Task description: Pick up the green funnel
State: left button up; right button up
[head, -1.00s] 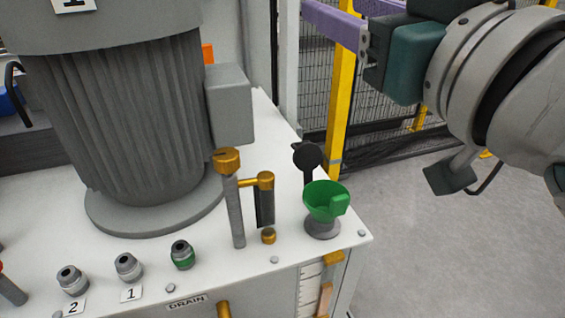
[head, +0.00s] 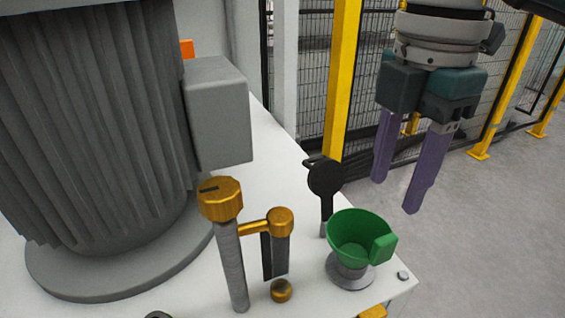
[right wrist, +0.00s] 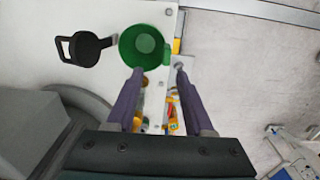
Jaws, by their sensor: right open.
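The green funnel (head: 352,232) sits upright on a grey round neck (head: 350,273) near the right corner of the white tank top. A square green tab sticks out from its rim. My right gripper (head: 394,196) is open and empty, with its purple fingers pointing down, above and to the right of the funnel in the head view. In the right wrist view the funnel (right wrist: 143,42) shows beyond the fingertips (right wrist: 159,71), slightly to the left. My left gripper is not in view.
A black round cap (head: 325,178) stands open behind the funnel. Brass-topped pipes (head: 232,260) rise left of it, and a large grey ribbed motor (head: 95,130) fills the left. Yellow fence posts (head: 342,80) stand behind. Grey floor lies to the right.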

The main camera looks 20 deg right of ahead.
aim_at(387, 238)
jog(key=f, duration=0.2)
jog(key=s+f, duration=0.1)
jog(key=f, duration=0.1)
notch_tip(387, 238, down, 6)
jog(key=shift+s+d+r, duration=0.1)
jog(key=shift+r, duration=0.15)
grip_shut()
dwell(1.2)
